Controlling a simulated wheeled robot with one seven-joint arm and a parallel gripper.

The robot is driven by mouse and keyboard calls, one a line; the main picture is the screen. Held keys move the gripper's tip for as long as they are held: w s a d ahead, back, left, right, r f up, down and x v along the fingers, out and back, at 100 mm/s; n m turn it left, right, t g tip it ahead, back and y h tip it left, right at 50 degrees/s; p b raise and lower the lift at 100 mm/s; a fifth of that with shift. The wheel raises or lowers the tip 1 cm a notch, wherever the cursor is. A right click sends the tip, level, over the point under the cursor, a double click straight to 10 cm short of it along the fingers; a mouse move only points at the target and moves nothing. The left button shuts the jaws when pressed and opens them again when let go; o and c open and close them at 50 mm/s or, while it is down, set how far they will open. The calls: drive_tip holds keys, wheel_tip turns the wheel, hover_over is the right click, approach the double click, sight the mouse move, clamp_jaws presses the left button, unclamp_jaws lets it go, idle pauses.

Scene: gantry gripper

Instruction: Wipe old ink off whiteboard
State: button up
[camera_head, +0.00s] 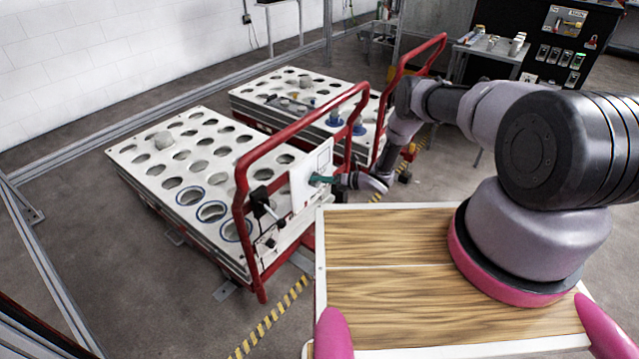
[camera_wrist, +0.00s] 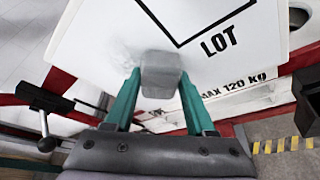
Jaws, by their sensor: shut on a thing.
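The whiteboard (camera_head: 303,190) is a small white panel on the red-handled end of the near cart. In the wrist view the whiteboard (camera_wrist: 95,45) fills the upper part, with black printed lines and the word "LOT". My gripper (camera_wrist: 158,88) has teal fingers shut on a grey block-shaped eraser (camera_wrist: 161,68). The eraser is at the board's lower part, below the corner of the black lines; it appears to touch the surface. Faint grey smudging shows left of the eraser. In the head view my gripper (camera_head: 322,180) is at the board's right side, and the eraser cannot be made out.
The near cart (camera_head: 128,150) has a white top with round holes and a red handle (camera_head: 241,190) around the board. A black clamp lever (camera_wrist: 42,100) is left of the board. A second cart (camera_head: 245,97) stands behind. Yellow-black tape (camera_head: 270,320) marks the floor.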

sight(302, 183)
drive_tip(key=shift+r, duration=0.5)
drive_tip(key=shift+s+a, duration=0.95)
drive_tip(key=shift+s, duration=0.25)
drive_tip(key=shift+s+a, duration=0.9)
drive_tip(key=shift+s, duration=0.25)
drive_tip(key=shift+s+a, duration=0.95)
drive_tip(key=shift+s, duration=0.25)
drive_tip(key=shift+d+r, duration=0.1)
drive_tip(key=shift+r, duration=0.65)
drive_tip(key=shift+w+d, duration=0.45)
drive_tip(key=shift+w, duration=0.2)
drive_tip(key=shift+w+d, duration=0.45)
drive_tip(key=shift+w, duration=0.2)
drive_tip(key=shift+w+d, duration=0.95)
drive_tip(key=shift+w, duration=0.2)
drive_tip(key=shift+w+d, duration=0.9)
drive_tip(key=shift+w, duration=0.2)
drive_tip(key=s+d, duration=0.3)
drive_tip(key=d, duration=0.1)
drive_tip(key=shift+s+d, duration=0.35)
drive_tip(key=shift+s, duration=0.05)
